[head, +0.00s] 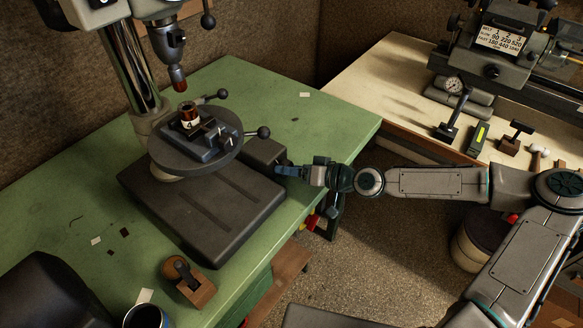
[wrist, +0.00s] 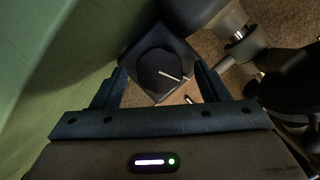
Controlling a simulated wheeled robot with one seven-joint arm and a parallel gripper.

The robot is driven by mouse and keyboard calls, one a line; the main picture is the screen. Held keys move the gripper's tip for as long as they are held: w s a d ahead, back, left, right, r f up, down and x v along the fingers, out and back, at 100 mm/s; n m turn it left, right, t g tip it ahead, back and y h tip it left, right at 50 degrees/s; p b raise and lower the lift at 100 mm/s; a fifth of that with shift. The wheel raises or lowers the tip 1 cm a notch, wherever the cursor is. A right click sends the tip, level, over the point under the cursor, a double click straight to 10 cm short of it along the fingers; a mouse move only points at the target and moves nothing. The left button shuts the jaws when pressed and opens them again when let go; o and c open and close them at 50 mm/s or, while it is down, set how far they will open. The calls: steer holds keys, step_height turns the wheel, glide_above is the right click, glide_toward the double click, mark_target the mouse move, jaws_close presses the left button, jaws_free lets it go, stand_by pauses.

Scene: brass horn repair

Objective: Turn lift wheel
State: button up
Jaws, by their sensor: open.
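My gripper (head: 284,170) is open and comes in from the right, beside a dark housing (head: 264,152) at the right of the drill press base. In the wrist view a dark round disc (wrist: 155,68) with a pale line on it shows between my two open fingers, in front of a dark square block. It looks like the lift wheel. The fingers flank it in the picture; I cannot tell whether they touch it. In the head view the disc's face is hidden.
The drill press's round table (head: 168,160) carries a vise and a small labelled part, under the chuck (head: 170,42). Ball-ended handles (head: 263,132) stick out above my gripper. The green bench (head: 80,200) holds a wooden block (head: 195,292). A pale bench (head: 385,85) stands at the right.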

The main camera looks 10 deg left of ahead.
steer(key=shift+w+a+f, duration=0.1)
steer(key=shift+a, duration=0.3)
steer(key=c, duration=1)
steer(key=shift+f+m+g+y+b, duration=0.25)
steer(key=shift+m+g+y+b, duration=0.15)
steer(key=shift+m+b, duration=0.5)
steer(key=shift+r+m, duration=0.15)
steer(key=shift+m, duration=0.55)
steer(key=o, duration=1)
steer(key=shift+d, duration=0.1)
